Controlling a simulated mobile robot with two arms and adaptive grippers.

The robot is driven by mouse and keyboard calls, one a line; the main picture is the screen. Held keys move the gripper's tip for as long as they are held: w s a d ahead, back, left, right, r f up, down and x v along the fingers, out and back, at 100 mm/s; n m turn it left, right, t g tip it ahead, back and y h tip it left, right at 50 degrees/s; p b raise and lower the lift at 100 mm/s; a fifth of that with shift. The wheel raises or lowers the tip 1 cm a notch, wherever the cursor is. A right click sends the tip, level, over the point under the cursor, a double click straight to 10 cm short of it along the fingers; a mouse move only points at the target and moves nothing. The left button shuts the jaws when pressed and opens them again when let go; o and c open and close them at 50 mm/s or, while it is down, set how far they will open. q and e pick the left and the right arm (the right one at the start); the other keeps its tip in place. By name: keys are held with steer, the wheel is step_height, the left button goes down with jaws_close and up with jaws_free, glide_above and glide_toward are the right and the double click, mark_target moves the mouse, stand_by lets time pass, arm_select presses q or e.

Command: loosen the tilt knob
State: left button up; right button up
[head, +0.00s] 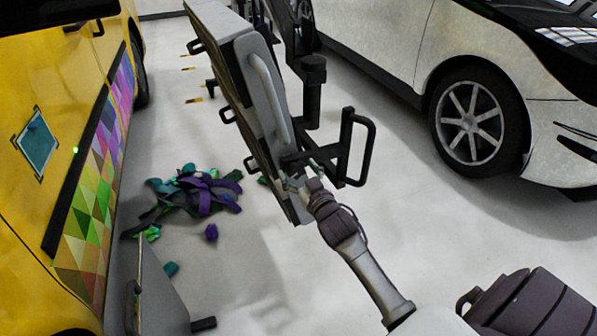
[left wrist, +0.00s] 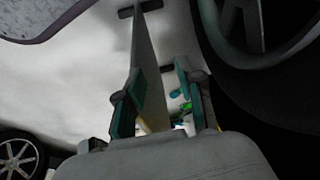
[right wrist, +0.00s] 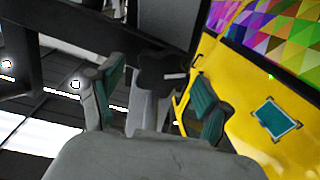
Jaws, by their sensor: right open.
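A dark lobed knob (right wrist: 158,72), which looks like the tilt knob, shows in the right wrist view on a grey bracket. My right gripper (right wrist: 158,84) is open, with one teal-padded finger on each side of the knob in the picture. I cannot tell whether a finger touches it. In the head view the right gripper (head: 300,180) is at the lower end of a tilted grey panel (head: 262,85), close to its black tube frame; the knob cannot be made out there. My left gripper (left wrist: 160,85) shows only in the left wrist view, open, its pads apart.
A yellow vehicle (head: 40,190) with a coloured triangle pattern stands at left. A white car (head: 400,40) stands at right. Purple and green wrap scraps (head: 195,190) lie on the floor. A black handle frame (head: 356,150) sticks out beside my right gripper.

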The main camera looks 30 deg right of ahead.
steer(key=s+a, duration=0.2)
steer(key=s, duration=0.9)
steer(key=shift+s, duration=0.4)
